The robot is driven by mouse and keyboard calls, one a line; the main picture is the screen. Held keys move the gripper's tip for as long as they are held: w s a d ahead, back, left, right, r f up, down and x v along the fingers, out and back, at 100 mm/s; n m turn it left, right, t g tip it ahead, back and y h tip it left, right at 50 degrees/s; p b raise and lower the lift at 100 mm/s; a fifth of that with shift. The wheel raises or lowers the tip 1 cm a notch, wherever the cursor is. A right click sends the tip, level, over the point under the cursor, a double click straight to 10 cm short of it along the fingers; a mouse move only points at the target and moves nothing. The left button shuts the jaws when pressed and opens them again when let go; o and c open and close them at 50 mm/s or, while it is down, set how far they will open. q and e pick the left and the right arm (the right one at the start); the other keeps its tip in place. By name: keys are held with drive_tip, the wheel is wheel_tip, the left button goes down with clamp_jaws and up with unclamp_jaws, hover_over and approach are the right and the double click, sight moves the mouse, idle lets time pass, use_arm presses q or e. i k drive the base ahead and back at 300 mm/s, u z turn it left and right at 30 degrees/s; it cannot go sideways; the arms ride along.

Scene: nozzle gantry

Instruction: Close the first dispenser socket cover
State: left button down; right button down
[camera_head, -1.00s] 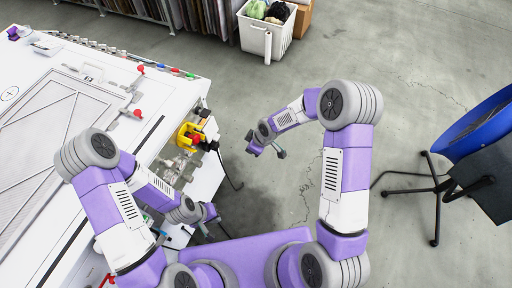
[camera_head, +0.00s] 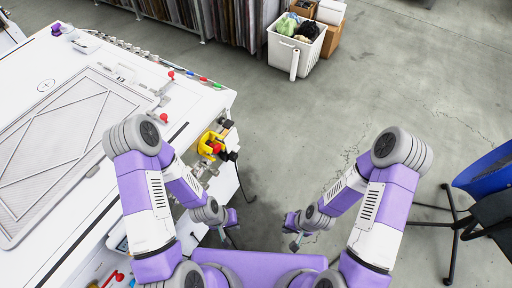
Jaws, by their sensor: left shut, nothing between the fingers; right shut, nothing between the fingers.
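A yellow housing (camera_head: 211,146) with a red part sits on the right end of the white machine. It may be the dispenser socket, but I cannot tell the first socket's cover or whether it is open. Metal fittings below the housing are partly hidden by my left arm. My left gripper (camera_head: 230,219) is shut and empty, below the housing beside the machine's end. My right gripper (camera_head: 293,236) is shut and empty over the floor, to the right of the left one and apart from the machine.
The white machine (camera_head: 60,75) with a framed screen fills the left. A black cable (camera_head: 240,184) hangs from its right end. A white bin (camera_head: 295,47) stands on the floor at the back. A blue chair (camera_head: 485,172) stands at the right. The floor between is clear.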

sight(230, 142)
drive_tip(key=z, duration=1.3)
drive_tip(key=k, duration=0.75)
drive_tip(key=u, duration=0.5)
drive_tip(key=i, duration=1)
